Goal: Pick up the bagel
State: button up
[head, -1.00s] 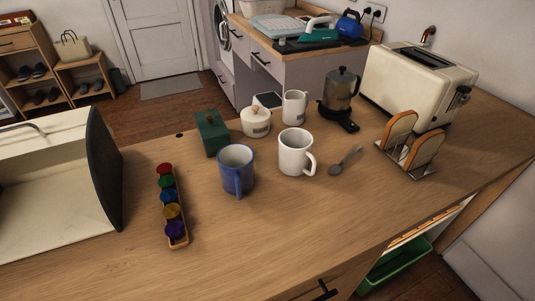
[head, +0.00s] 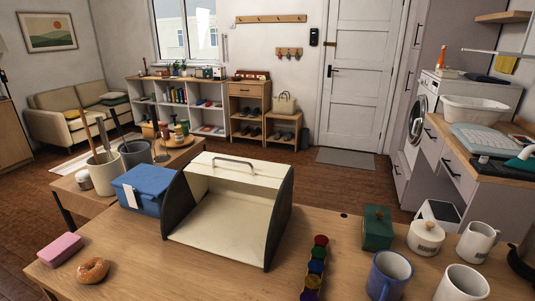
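The bagel (head: 93,270) is a golden-brown ring lying flat on the near left part of the wooden counter (head: 150,270) in the head view. It lies just right of a pink block (head: 60,249), with a small gap between them. Nothing covers the bagel. My gripper does not show in the head view.
An open cream bread bin (head: 228,205) stands right of the bagel, with a blue box (head: 141,189) beside it. Capsules (head: 316,268), a blue mug (head: 389,274), a white mug (head: 462,283) and a green box (head: 377,227) stand farther right. Counter around the bagel is clear.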

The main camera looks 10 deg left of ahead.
aim_at(93, 270)
jog(key=u, duration=1.45)
jog(key=i+j, duration=0.1)
jog(key=j, duration=0.2)
jog(key=i+j+u, duration=0.1)
jog(key=j, duration=0.2)
jog(key=i+j, duration=0.1)
jog(key=j, duration=0.25)
jog(key=i+l, duration=0.1)
jog(key=i, duration=0.35)
